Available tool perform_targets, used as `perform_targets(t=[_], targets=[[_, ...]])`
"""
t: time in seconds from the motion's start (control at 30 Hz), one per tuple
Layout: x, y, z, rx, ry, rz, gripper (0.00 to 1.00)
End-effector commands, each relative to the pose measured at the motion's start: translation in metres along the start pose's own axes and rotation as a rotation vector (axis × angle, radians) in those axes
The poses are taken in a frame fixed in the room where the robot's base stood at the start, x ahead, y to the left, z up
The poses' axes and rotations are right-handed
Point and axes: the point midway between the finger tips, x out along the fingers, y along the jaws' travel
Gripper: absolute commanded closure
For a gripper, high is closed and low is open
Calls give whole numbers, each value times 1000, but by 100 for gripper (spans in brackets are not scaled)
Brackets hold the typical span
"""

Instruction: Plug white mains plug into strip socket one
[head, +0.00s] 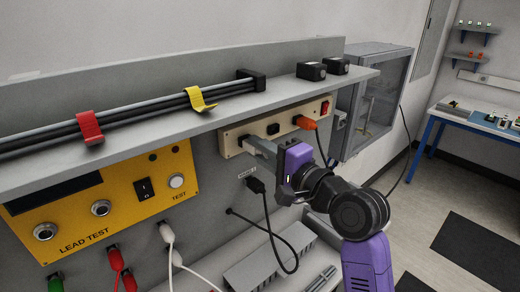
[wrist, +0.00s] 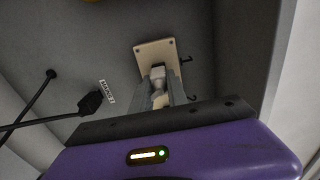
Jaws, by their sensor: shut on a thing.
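The beige power strip (head: 232,151) is mounted on the grey panel under the shelf; its end also shows in the wrist view (wrist: 146,48). My gripper (head: 253,143) is at the strip's left end, its fingers pointing at the strip's face. In the wrist view my gripper (wrist: 160,90) is shut on the white mains plug (wrist: 158,82), which points at the strip. The plug is very close to the strip's face; I cannot tell whether its pins are in a socket. In the head view my fingers hide the plug and the leftmost socket.
An orange plug (head: 305,122) sits in the strip near the red switch (head: 325,107). A black socket (head: 273,129) is between it and my gripper. A black plug (head: 256,185) with a cable hangs below. The shelf (head: 200,122) overhangs above. A yellow lead tester (head: 95,228) is at left.

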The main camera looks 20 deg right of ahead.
Motion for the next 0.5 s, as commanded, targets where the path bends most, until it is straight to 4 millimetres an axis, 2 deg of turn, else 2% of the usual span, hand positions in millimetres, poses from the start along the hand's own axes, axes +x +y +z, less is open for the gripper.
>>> perform_targets(t=[0.07,0.1,0.2,0.5], targets=[[0,0,0,0,0,-1,100],[0,0,0,0,0,-1,77],[0,0,0,0,0,-1,57],[0,0,0,0,0,-1,55]])
